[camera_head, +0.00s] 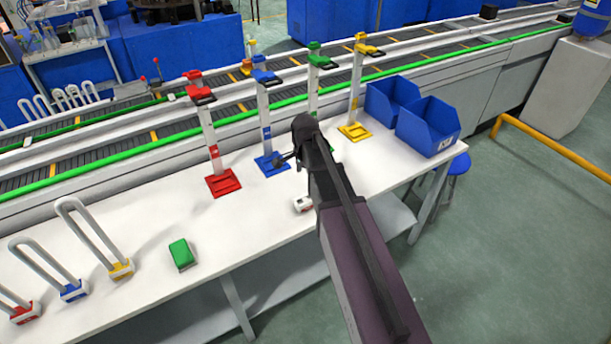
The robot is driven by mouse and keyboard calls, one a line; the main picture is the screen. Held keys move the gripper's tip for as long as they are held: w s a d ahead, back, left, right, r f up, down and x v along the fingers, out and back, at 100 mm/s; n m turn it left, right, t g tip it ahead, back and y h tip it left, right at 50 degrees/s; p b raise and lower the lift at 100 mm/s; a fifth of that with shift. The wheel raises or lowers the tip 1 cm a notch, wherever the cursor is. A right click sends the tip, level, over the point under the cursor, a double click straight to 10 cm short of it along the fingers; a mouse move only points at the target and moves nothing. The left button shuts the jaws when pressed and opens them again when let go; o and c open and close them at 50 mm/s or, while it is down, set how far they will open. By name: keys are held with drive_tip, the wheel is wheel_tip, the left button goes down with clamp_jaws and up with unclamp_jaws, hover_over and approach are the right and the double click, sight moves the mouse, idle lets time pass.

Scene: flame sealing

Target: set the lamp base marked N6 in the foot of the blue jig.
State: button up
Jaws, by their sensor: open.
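The blue jig (264,105) stands upright on the white table, second from the left in a row of coloured jigs. Its square blue foot (268,169) is partly covered by dark parts of my gripper (281,160), which is open beside the post. A small white base with a reddish mark (303,204) lies on the table near the front edge, partly behind my arm. A green base (182,254) lies further left. No N6 mark is readable at this size. I cannot tell whether anything sits in the blue foot.
Red (209,135), green (313,85) and yellow (356,90) jigs flank the blue one. U-shaped tubes with red, blue and yellow bases (121,269) stand at the left. Blue bins (429,126) are at the right end. A conveyor (100,147) runs behind. The table's middle left is clear.

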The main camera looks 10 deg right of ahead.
drive_tip(key=shift+r+p, duration=0.35)
drive_tip(key=shift+r, duration=0.25)
drive_tip(key=shift+s, duration=0.1)
idle(0.3)
drive_tip(key=s+n, duration=1.4)
drive_tip(key=s, duration=0.2)
drive_tip(key=shift+d, duration=0.15)
drive_tip(key=shift+w, duration=0.1)
